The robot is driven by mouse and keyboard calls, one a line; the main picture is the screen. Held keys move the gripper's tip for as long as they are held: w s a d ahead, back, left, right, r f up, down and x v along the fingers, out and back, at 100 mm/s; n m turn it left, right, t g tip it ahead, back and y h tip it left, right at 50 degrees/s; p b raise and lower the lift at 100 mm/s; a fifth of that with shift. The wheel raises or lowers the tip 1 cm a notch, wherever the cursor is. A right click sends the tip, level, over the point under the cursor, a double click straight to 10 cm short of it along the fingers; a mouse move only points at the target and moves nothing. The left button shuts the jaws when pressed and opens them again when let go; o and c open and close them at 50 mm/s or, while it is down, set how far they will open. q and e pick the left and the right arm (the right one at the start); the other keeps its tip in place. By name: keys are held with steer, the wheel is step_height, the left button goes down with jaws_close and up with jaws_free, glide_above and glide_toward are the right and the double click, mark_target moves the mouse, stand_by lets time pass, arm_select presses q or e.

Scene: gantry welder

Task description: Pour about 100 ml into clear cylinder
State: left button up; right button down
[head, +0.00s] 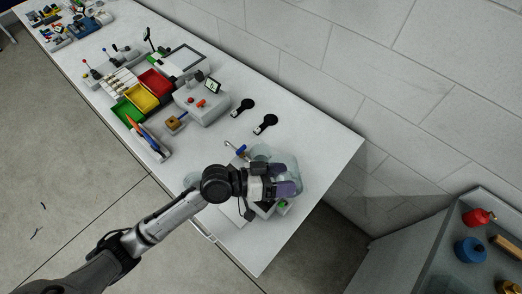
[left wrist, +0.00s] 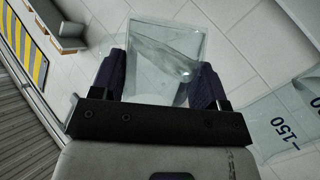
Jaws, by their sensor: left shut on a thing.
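My left gripper (head: 284,188) is shut on a clear vessel (head: 283,160) near the right end of the white bench. In the left wrist view, its two dark fingers stand on either side of the clear vessel (left wrist: 160,50). A slanted line, which looks like a liquid surface, crosses the vessel. A second clear vessel (left wrist: 274,125) with dark marks, one reading 150, shows at the right of the left wrist view; I cannot tell whether it is the clear cylinder. My arm and gripper hide part of the bench in the head view. My right gripper is not in view.
The white bench (head: 325,150) holds red, yellow (head: 139,96) and green bins, a grey device (head: 203,104) with a small screen, and two black round-ended items (head: 265,124). A blue-handled valve or tap (head: 240,149) is close to the gripper. The bench's right end is clear.

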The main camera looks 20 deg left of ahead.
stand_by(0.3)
arm_select(q)
steer(key=shift+s+d+f+m, duration=0.15)
steer(key=shift+d+f+m, duration=0.15)
steer(key=shift+f, duration=0.15)
steer(key=shift+s+d+f+m+y+p, duration=0.15)
steer(key=shift+f+m+y+p, duration=0.1)
steer(key=shift+f, duration=0.15)
steer(key=shift+s+d+f+m+y+p, duration=0.1)
steer(key=shift+d+f+m+y+p, duration=0.05)
steer(key=shift+f+y+p, duration=0.15)
steer(key=m+p, duration=0.1)
steer(key=d+f+y+p, duration=0.1)
steer(key=p, duration=0.1)
steer(key=shift+s+d+f+m+y+p, duration=0.1)
steer(key=shift+s+d+m+y+p, duration=0.1)
steer(key=shift+s+m+y+p, duration=0.15)
steer(key=shift+s+d+f+m+p, duration=0.1)
steer(key=shift+d+f+m+p, duration=0.15)
steer(key=shift+f+m+p, duration=0.3)
steer(key=shift+p, duration=0.3)
steer(key=shift+d+f+y, duration=0.1)
steer(key=shift+y, duration=0.2)
